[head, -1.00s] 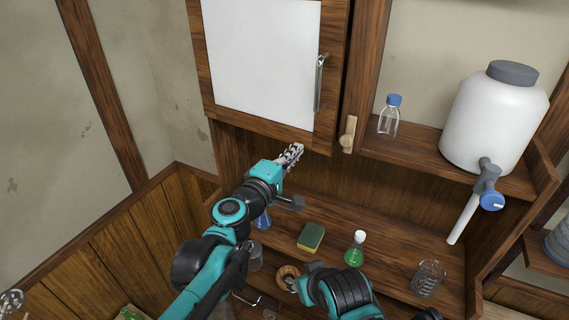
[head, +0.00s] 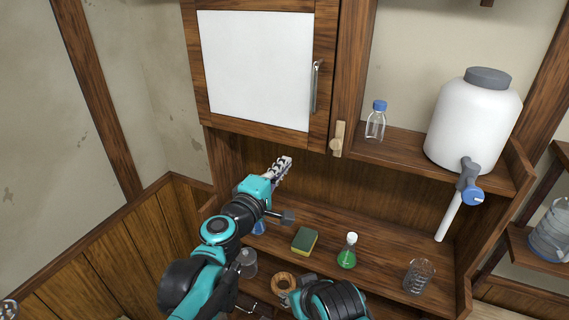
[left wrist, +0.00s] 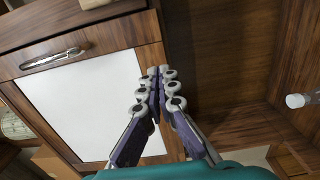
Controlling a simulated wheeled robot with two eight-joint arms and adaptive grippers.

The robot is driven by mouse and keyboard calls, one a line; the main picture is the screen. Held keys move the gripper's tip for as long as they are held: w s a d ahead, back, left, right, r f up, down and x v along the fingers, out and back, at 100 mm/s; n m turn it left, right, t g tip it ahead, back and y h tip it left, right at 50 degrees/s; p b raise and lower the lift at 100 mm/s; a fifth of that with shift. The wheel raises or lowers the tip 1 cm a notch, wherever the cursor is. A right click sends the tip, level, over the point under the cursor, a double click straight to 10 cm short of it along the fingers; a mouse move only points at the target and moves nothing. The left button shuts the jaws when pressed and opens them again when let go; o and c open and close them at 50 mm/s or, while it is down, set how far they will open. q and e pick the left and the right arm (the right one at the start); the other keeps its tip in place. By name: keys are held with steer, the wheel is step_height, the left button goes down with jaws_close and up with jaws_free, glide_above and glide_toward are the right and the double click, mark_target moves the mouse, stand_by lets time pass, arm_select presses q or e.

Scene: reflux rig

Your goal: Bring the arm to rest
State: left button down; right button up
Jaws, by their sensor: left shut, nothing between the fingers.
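My left arm reaches up from the lower left in the head view. Its gripper (head: 283,167) is shut and empty, in front of the open shelf space just below the white-panelled cabinet door (head: 262,72). In the left wrist view the shut fingers (left wrist: 160,82) meet at their tips, with the cabinet door (left wrist: 85,108) and its metal handle beside them. My other arm shows at the bottom centre of the head view, but its fingers cannot be made out.
A blue-capped bottle (head: 376,121) and a white tank with a tap (head: 470,125) stand higher right. Open air lies left of my left arm.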

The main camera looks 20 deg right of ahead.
arm_select(q)
steer(key=shift+s+d, duration=2.4)
steer(key=shift+s, duration=1.45)
steer(key=s+a+f+m+g+y+b, duration=0.1)
steer(key=a+f+m+y+b, duration=0.25)
steer(key=a+f+b, duration=1)
steer(key=s+a+f+m+g+y+b, duration=0.25)
steer(key=a+f+m+b, duration=0.25)
steer(key=a+f, duration=0.95)
steer(key=s+a+f+g+y+b, duration=0.1)
steer(key=s+a+f+y+b, duration=0.2)
steer(key=a+f, duration=0.5)
steer(key=s+a+f+y+b, duration=0.4)
steer(key=a+f, duration=0.4)
steer(key=f, duration=0.5)
steer(key=shift+s+f+g+b, duration=0.2)
steer(key=shift+s+g+b, duration=0.1)
steer(key=shift+g+b, duration=0.05)
arm_select(e)
step_height(320, 180, down, 26)
steer(key=shift+w+d+f, duration=0.15)
steer(key=shift+w+f, duration=0.1)
steer(key=shift+w, duration=0.05)
